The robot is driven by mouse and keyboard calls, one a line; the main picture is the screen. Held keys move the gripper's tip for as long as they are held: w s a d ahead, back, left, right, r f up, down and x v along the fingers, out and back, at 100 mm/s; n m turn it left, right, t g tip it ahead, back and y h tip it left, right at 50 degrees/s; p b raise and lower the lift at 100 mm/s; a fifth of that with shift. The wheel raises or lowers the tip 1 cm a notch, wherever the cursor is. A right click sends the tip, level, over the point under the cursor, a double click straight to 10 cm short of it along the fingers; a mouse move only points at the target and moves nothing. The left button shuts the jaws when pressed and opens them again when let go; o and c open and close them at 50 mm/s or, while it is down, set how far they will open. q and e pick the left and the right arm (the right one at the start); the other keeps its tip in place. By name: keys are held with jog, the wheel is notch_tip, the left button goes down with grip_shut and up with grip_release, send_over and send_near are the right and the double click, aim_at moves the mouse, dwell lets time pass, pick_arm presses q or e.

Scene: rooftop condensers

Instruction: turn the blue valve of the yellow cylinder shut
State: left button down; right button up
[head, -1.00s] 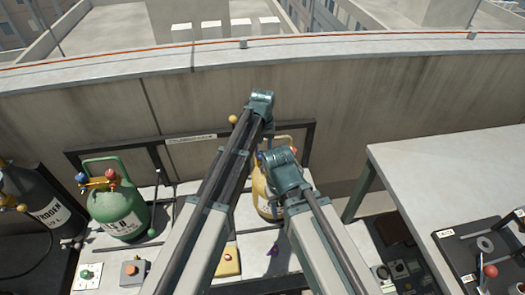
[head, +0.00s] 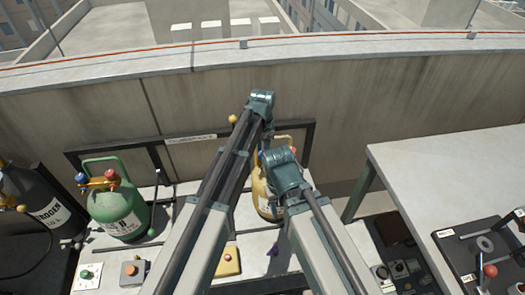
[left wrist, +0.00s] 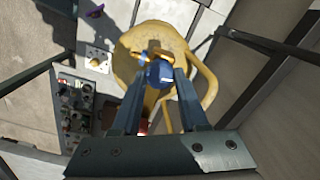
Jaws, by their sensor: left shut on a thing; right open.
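The yellow cylinder (head: 262,190) stands on the light bench in the head view, partly hidden behind my arms. In the left wrist view the cylinder (left wrist: 132,62) is seen from above, with its curved handle at right and a brass fitting on top. The blue valve (left wrist: 161,75) sits between the fingertips of my left gripper (left wrist: 160,80), which is shut on it. In the head view my left gripper is mostly hidden behind the arms. My right gripper (head: 279,158) is open beside the cylinder's top, its fingers hard to make out.
A green cylinder (head: 120,215) with blue and red valves and a dark nitrogen cylinder (head: 45,205) stand at left. A yellow box (head: 228,262) with a red button lies in front. A grey table (head: 440,165) is at right. A concrete wall (head: 400,95) closes the back.

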aim_at(262, 154)
pick_arm(q)
jog(key=shift+m, duration=1)
jog(key=shift+c, duration=2.2)
grip_release()
notch_tip(262, 154, up, 14)
jog(key=p, duration=1.3)
jog(key=shift+p, duration=0.4)
jog(key=shift+f, duration=0.15)
